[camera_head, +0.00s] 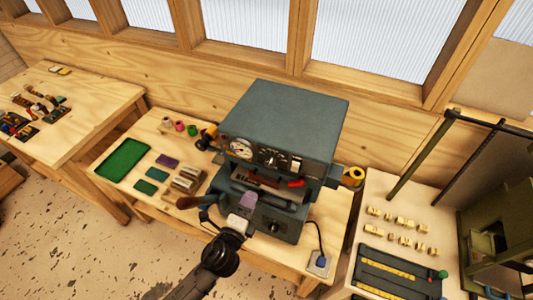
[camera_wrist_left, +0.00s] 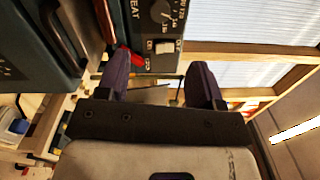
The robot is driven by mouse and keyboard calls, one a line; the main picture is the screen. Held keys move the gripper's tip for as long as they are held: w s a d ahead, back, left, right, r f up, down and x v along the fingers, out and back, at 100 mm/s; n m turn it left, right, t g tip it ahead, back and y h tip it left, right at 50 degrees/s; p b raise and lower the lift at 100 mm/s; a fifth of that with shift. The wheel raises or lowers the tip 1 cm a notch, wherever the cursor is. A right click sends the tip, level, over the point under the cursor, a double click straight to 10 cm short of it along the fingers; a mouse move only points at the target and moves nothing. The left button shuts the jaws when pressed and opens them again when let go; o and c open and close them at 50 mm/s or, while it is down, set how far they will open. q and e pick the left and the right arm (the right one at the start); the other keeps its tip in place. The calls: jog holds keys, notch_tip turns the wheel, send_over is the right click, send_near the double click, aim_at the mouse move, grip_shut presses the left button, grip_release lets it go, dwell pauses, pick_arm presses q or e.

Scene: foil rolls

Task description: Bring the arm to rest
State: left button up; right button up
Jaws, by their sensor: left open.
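My left arm (camera_head: 208,270) reaches up from the bottom of the head view to the front of the grey machine (camera_head: 285,120). My left gripper (camera_head: 249,200) is at the machine's front, below its dial panel. The left wrist view shows its two purple fingers (camera_wrist_left: 160,85) spread apart with nothing held between them. The machine's dark panel with a knob and switch (camera_wrist_left: 150,35) is close beyond the fingers. A red part (camera_wrist_left: 133,58) shows near the left finger; I cannot tell whether they touch. My right gripper is in neither view.
A yellow roll (camera_head: 353,176) is at the machine's right side. Small coloured rolls (camera_head: 180,126) and a green tray (camera_head: 122,159) are at the left. A bench with brass-coloured pieces (camera_head: 405,223) is at the right. Open floor (camera_head: 70,235) is at the lower left.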

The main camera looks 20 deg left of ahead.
pick_arm(q)
jog(key=s+a+f+n+g+y, duration=0.4)
jog(key=n+g, duration=0.3)
jog(key=n, duration=0.7)
jog(key=s+d+r+n+g+h+p, duration=0.1)
jog(key=s+g+p, duration=0.6)
jog(key=s, duration=1.6)
jog(key=r+n+h+p, duration=0.1)
jog(key=n+h, duration=0.1)
jog(key=n, duration=0.1)
jog(key=shift+s+r+g+h, duration=0.15)
jog(key=shift+s+g+h, duration=0.15)
jog(key=shift+s+g, duration=0.1)
jog(key=shift+w, duration=0.1)
